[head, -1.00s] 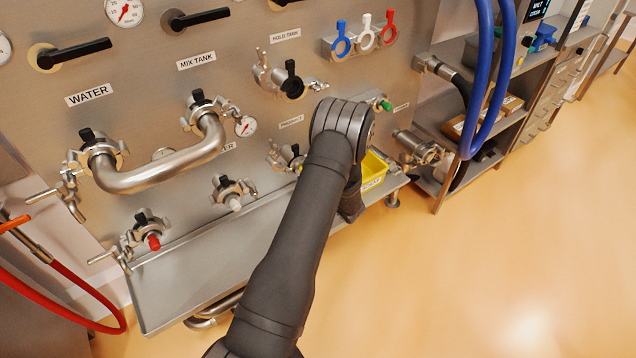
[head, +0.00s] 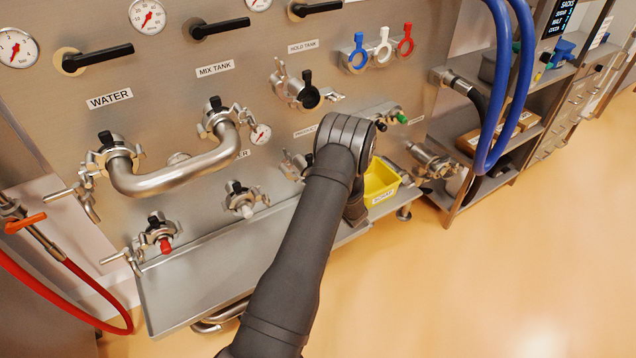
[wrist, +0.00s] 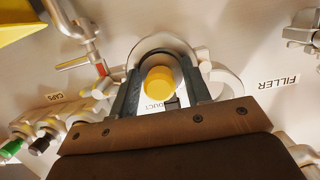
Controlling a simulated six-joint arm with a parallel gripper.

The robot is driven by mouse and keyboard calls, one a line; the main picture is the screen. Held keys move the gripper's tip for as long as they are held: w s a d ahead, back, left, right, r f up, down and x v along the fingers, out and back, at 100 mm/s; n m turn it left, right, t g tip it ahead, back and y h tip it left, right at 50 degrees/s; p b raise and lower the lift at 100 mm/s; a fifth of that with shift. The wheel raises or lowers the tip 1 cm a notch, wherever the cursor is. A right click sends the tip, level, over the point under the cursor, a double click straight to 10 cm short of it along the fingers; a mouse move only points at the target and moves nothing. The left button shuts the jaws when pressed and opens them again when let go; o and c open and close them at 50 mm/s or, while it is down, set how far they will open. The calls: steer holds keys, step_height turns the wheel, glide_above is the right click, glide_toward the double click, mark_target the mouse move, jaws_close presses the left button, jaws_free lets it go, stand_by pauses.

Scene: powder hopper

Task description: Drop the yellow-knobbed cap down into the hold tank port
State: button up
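The yellow-knobbed cap (wrist: 160,81) shows in the wrist view, at the port by the PRODUCT label. My gripper (wrist: 161,75) has its two dark fingers on either side of the yellow knob. The fingers look spread, with narrow gaps beside the knob; contact is not clear. In the head view my arm hides the gripper and the cap. The hold tank port (head: 309,97) is on the steel panel under the HOLD TANK label, up and left of my arm's wrist. It has a dark round opening and a clamp with a black handle.
A curved steel pipe (head: 180,178) joins the water and mix tank ports. A yellow bin (head: 380,184) stands on the ledge right of my arm. Green and black knobs (wrist: 12,148) sit by the CAPS label. Blue hoses (head: 490,155) hang at right.

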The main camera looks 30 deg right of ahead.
steer(key=shift+r, duration=0.1)
steer(key=shift+r, duration=2.45)
steer(key=f+v, duration=0.2)
steer(key=v, duration=0.7)
steer(key=shift+s, duration=0.15)
step_height(320, 180, up, 31)
steer(key=shift+r+x, duration=0.2)
steer(key=shift+x, duration=2)
steer(key=shift+r+x, duration=0.2)
steer(key=shift+x, duration=1.95)
steer(key=shift+w+f, duration=0.15)
steer(key=shift+w, duration=0.15)
steer(key=shift+f, duration=1.85)
